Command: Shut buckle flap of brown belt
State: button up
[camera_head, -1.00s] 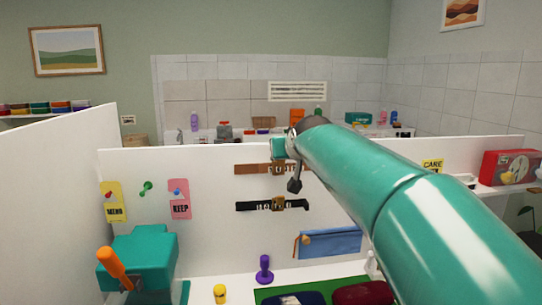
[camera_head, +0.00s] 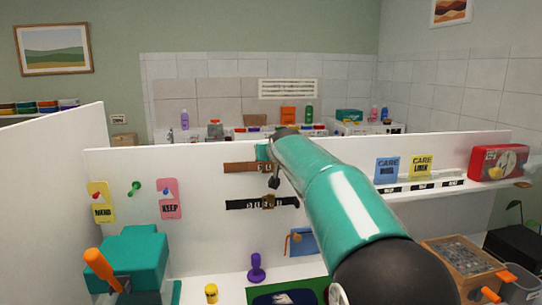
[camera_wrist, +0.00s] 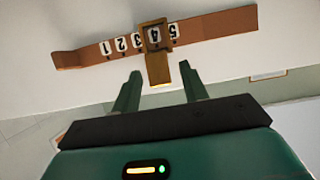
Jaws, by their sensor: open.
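The brown belt (camera_head: 240,168) is fixed flat on the white upright panel, above a black belt (camera_head: 245,204). In the wrist view the brown belt (camera_wrist: 95,50) shows upside down, with white number tags along it. Its brass buckle frame lies around the tag 4. The buckle flap (camera_wrist: 157,69) sticks out from the buckle toward my gripper. My gripper (camera_wrist: 158,78) is open, with its two green fingers on either side of the flap's end. I cannot tell whether they touch it. In the head view my arm hides part of the belt's right end and the buckle.
A pink KEEP tag (camera_head: 169,198) and a yellow MEND tag (camera_head: 101,201) hang on the panel at left. A teal box with an orange handle (camera_head: 104,268) stands below them. A purple stamp (camera_head: 256,267) stands on the shelf. Blue cloth hangs below the belts.

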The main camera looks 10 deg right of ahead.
jog(key=shift+w, duration=0.2)
jog(key=shift+c, duration=0.2)
grip_shut()
